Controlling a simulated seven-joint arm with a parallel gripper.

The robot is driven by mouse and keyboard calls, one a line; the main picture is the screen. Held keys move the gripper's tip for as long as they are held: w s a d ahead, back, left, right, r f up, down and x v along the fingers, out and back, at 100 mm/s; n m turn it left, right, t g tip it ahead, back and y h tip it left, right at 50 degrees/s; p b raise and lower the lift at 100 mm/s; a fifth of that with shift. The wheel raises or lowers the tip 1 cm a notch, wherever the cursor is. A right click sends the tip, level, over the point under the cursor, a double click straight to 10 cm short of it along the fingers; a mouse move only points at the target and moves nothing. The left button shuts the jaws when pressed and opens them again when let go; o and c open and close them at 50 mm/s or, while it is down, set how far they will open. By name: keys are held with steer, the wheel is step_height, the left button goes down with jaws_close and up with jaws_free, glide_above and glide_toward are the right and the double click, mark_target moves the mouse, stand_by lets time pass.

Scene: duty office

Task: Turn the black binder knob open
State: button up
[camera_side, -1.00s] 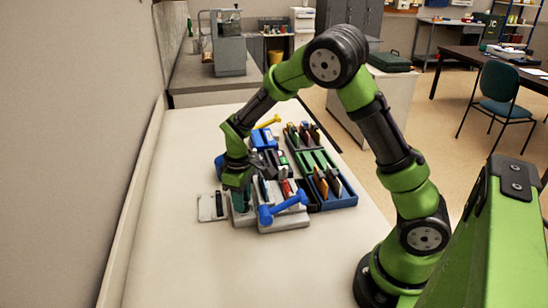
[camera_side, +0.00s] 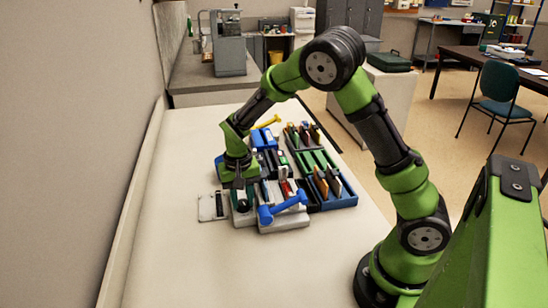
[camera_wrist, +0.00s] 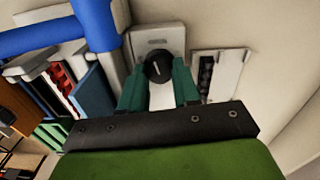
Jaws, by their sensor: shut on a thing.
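The black knob (camera_wrist: 157,66) is round with a pale line across its face, which runs near upright with a slight lean in the wrist view. It sits on a light grey plate (camera_wrist: 158,34). My gripper (camera_wrist: 158,76) is shut on the knob, with one dark green finger on each side of it. In the side view my gripper (camera_side: 242,192) points down at the front left of the group of binders and trays. The fingers and wrist hide much of the knob there.
A blue handle (camera_side: 283,208) lies close right of my gripper, over a grey base. A white plate with a dark slot (camera_side: 212,207) is close left. Blue trays with upright files (camera_side: 338,202) stand further right. The white table top (camera_side: 180,260) in front is clear.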

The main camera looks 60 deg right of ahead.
mark_target(241, 201)
steer(key=shift+r+m, duration=0.1)
steer(key=shift+m, duration=1.2)
steer(key=o, duration=1.1)
steer(key=shift+c, duration=0.2)
step_height(241, 201, up, 17)
steer(key=shift+w, duration=0.1)
